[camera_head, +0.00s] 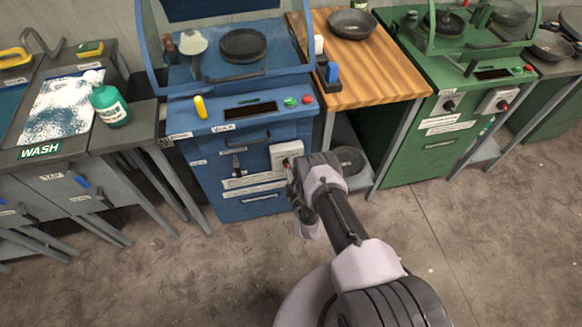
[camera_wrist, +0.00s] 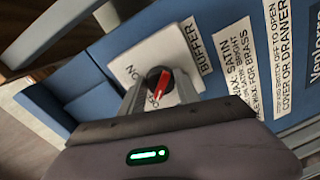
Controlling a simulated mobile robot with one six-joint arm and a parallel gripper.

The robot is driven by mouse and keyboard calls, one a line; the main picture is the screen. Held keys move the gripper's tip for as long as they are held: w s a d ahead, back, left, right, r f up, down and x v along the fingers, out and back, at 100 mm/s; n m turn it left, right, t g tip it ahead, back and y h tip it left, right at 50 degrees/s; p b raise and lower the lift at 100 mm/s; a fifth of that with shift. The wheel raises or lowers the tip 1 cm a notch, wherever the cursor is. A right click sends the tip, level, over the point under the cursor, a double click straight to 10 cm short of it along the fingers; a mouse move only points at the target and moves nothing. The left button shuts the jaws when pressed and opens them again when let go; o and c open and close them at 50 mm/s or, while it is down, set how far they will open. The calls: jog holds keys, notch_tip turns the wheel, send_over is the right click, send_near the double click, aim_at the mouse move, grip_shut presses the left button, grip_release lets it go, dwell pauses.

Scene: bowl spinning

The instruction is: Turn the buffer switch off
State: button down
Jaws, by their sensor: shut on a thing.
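The buffer switch is a round black knob with a red bar (camera_wrist: 160,84) on a white plate (camera_wrist: 150,55) marked BUFFER, on the front of the blue machine. The red bar slants, its lower end beside lettering that looks like OFF; ON lettering is at the plate's left. My gripper (camera_wrist: 160,92) has one finger on each side of the knob and is shut on it. Part of the white plate (camera_head: 285,150) shows there.
The blue machine (camera_head: 228,140) has a drawer front with label strips. A wooden table (camera_head: 375,80) with a pan (camera_head: 352,23) stands to the right, then a green machine (camera_head: 425,160). A wash bench with a green bottle (camera_head: 109,105) is left. The floor in front is clear.

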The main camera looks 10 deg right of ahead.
jog(key=shift+w+r+n, duration=0.1)
jog(key=shift+r+n, duration=0.05)
jog(key=shift+n, duration=0.45)
jog(key=c, duration=0.9)
grip_release()
jog(key=shift+s+r+p, duration=0.2)
jog(key=shift+s+p, duration=0.5)
jog(key=shift+s, duration=2.2)
jog(key=shift+s+r+p, duration=0.15)
jog(key=shift+s+p, duration=0.5)
jog(key=shift+s, duration=2.25)
jog(key=shift+s+r+p, duration=0.2)
jog(key=shift+s+p, duration=0.5)
jog(key=shift+s, duration=2.2)
